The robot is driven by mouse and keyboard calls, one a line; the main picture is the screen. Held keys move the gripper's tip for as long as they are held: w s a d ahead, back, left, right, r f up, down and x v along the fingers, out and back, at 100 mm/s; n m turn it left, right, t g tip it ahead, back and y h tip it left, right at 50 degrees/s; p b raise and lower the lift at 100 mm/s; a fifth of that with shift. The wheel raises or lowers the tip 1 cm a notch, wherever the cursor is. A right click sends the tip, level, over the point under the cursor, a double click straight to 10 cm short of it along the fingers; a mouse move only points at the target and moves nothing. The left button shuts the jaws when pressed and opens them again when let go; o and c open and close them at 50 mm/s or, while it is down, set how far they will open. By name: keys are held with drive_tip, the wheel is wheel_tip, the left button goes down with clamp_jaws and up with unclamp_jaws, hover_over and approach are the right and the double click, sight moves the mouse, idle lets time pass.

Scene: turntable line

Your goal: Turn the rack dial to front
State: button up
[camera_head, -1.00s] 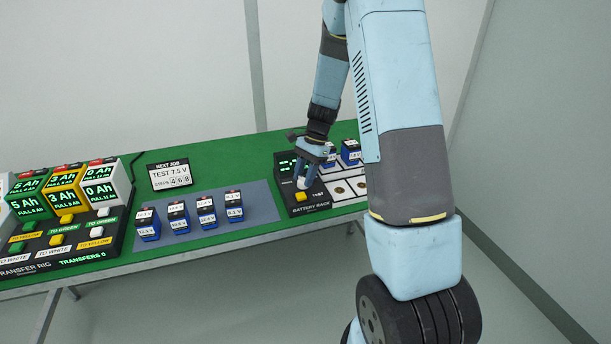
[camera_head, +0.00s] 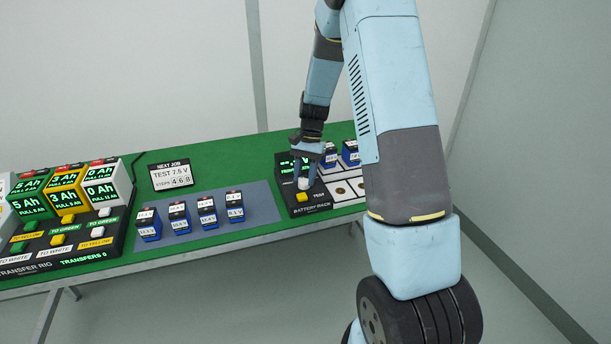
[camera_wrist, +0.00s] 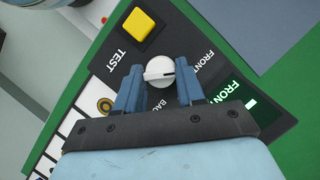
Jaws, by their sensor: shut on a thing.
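The rack dial (camera_wrist: 160,70) is a round white knob with a raised bar across its top, on the black panel of the battery rack (camera_head: 310,209). In the wrist view, the word FRONT is printed to its right and BACK below it, partly hidden. The dial's bar lies nearly level in that view. My gripper (camera_wrist: 160,76) is shut on the dial, one blue finger on each side. In the head view, my gripper (camera_head: 304,180) points down at the panel. A green display (camera_wrist: 238,90) in the wrist view shows letters that read FRON, the rest cut off.
A yellow TEST button (camera_wrist: 138,24) sits close beside the dial; it also shows in the head view (camera_head: 302,197). Batteries (camera_head: 350,153) stand in the rack behind, and several more (camera_head: 207,211) stand on the grey-blue mat to the left. The transfer rig (camera_head: 70,240) is far left.

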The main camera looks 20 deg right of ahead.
drive_tip(key=o, duration=1)
drive_tip(key=shift+o, duration=0.2)
drive_tip(key=v, duration=1.3)
drive_tip(key=shift+r, duration=0.3)
drive_tip(key=shift+w+d, duration=0.1)
